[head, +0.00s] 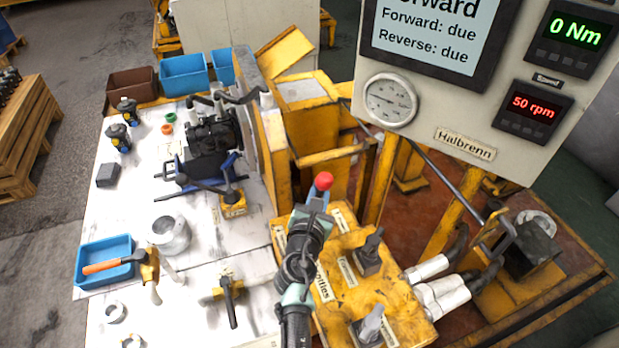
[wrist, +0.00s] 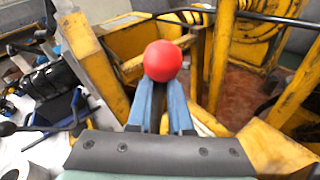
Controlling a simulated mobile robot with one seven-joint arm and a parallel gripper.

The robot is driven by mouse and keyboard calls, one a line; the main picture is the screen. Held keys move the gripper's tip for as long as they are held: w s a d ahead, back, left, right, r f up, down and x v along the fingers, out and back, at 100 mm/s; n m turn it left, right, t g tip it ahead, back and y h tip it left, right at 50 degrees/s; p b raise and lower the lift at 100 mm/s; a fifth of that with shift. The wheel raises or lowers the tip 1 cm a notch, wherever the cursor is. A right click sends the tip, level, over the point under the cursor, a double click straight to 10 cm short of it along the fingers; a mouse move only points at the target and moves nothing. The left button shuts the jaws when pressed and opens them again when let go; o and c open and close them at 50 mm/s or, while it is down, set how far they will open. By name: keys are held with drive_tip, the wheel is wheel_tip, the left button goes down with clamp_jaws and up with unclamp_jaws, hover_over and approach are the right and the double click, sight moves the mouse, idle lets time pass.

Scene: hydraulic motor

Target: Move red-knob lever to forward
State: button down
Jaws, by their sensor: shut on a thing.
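The red knob (head: 323,181) of the lever stands above the left end of the yellow valve block (head: 330,303). The red knob also shows large in the middle of the wrist view (wrist: 162,61). My gripper (head: 316,199) comes from the front of the block, and its blue fingers (wrist: 160,100) are shut on the lever just under the knob. A display panel (head: 430,30) at the top right reads "Forward: due" and "Reverse: due".
Two more levers, one black (head: 369,250) and one grey-topped (head: 370,325), stand on the block to the right of my arm. A white workbench (head: 190,290) with tools and blue bins lies to the left. A gauge (head: 390,100) and readouts of 0 Nm and 50 rpm are at the upper right.

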drive_tip(key=shift+w+d+f+m+g+p, duration=0.1)
drive_tip(key=shift+w+d+m+g+p, duration=0.15)
drive_tip(key=shift+d+m+p, duration=0.4)
drive_tip(key=shift+d+f, duration=0.25)
drive_tip(key=shift+f, duration=0.05)
drive_tip(key=c, duration=0.8)
unclamp_jaws()
drive_tip(key=shift+d, duration=0.1)
drive_tip(key=shift+c, duration=0.2)
drive_tip(key=shift+s+p, duration=0.1)
drive_tip(key=shift+p, duration=0.2)
drive_tip(key=p+v, duration=0.3)
drive_tip(key=v, duration=0.9)
drive_tip(key=shift+s+r+p, duration=0.3)
drive_tip(key=shift+p, duration=0.05)
